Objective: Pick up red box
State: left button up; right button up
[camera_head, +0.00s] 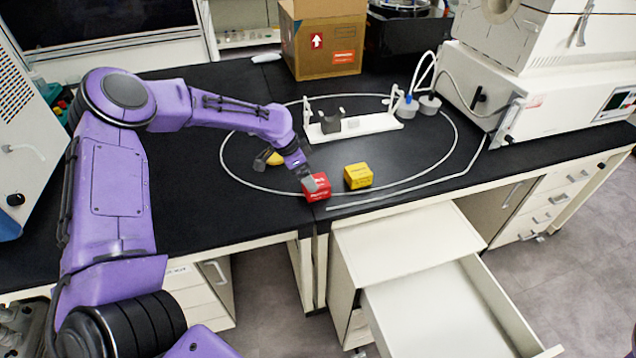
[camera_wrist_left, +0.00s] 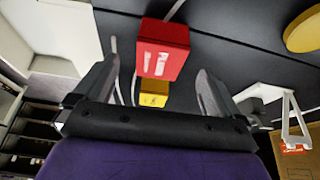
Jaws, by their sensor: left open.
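The red box (camera_head: 317,192) sits on the black bench top near its front edge. My left gripper (camera_head: 308,180) comes down over it from the left and hides part of its top. In the left wrist view the red box (camera_wrist_left: 163,60) lies in line with the gap between the two open fingers (camera_wrist_left: 158,68), with dark space visible on both sides. I cannot tell how far the fingers reach around it. My left gripper is open and holds nothing. My right gripper is not in view.
A yellow box (camera_head: 358,176) stands just right of the red one. A round yellow object (camera_wrist_left: 304,30) lies partly behind my left wrist in the head view. A white stand (camera_head: 352,127), tubing and a cardboard box (camera_head: 323,45) are farther back. A drawer (camera_head: 440,315) stands open in front.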

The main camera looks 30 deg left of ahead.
pick_arm(q)
jog(key=x, duration=0.2)
jog(key=p+x, duration=0.1)
jog(key=x, duration=0.4)
jog(key=shift+w+r, duration=0.15)
jog(key=shift+w, duration=0.15)
jog(key=shift+d, duration=0.1)
jog(key=c, duration=1.1)
